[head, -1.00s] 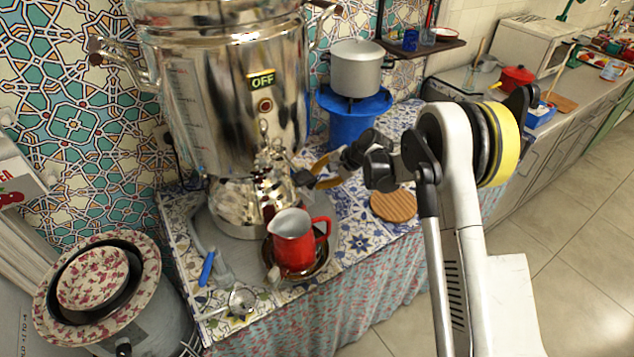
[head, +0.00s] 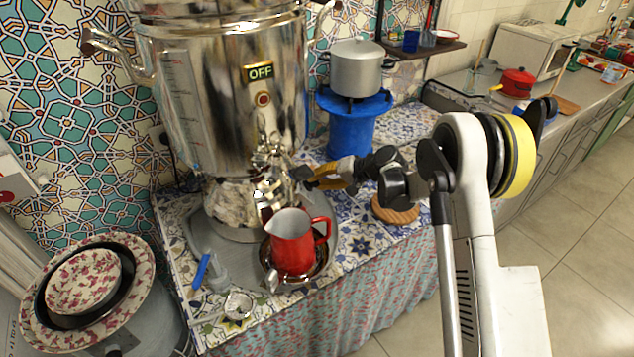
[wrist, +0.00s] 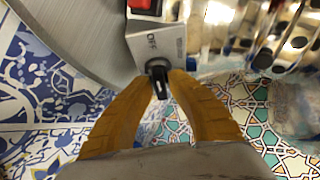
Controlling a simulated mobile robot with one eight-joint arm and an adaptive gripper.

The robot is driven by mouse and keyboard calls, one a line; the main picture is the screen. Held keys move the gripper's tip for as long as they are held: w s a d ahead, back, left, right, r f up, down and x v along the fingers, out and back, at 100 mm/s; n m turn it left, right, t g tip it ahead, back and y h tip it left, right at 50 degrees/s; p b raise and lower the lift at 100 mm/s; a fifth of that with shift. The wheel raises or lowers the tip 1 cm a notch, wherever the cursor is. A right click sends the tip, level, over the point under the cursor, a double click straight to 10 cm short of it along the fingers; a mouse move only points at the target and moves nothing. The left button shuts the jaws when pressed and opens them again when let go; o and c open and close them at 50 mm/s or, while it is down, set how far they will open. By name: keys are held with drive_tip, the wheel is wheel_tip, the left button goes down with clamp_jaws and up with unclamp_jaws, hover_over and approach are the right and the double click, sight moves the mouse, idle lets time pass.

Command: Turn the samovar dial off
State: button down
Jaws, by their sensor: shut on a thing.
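The large chrome samovar (head: 215,95) stands on the tiled counter, with a lit OFF sign (head: 260,73) on its front. Its small grey control box (wrist: 172,45) fills the upper middle of the wrist view and bears a printed OFF mark. The black dial (wrist: 159,84) sticks out of the box's lower face. My gripper (wrist: 161,75) has its yellow fingers on both sides of the dial and is shut on it. In the head view my gripper (head: 304,178) reaches in from the right, low beside the samovar; the dial's details are too small there.
A red pitcher (head: 291,245) stands in a bowl in front of the samovar, close to my gripper. A blue stand (head: 352,125) with a grey pot (head: 357,72) is behind. A round wooden trivet (head: 396,210) lies under my arm.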

idle(0.4)
drive_tip(key=c, duration=1.4)
unclamp_jaws()
drive_tip(key=shift+a+f, duration=0.1)
drive_tip(key=shift+a, duration=0.05)
drive_tip(key=shift+c, duration=0.2)
drive_tip(key=v, duration=1.2)
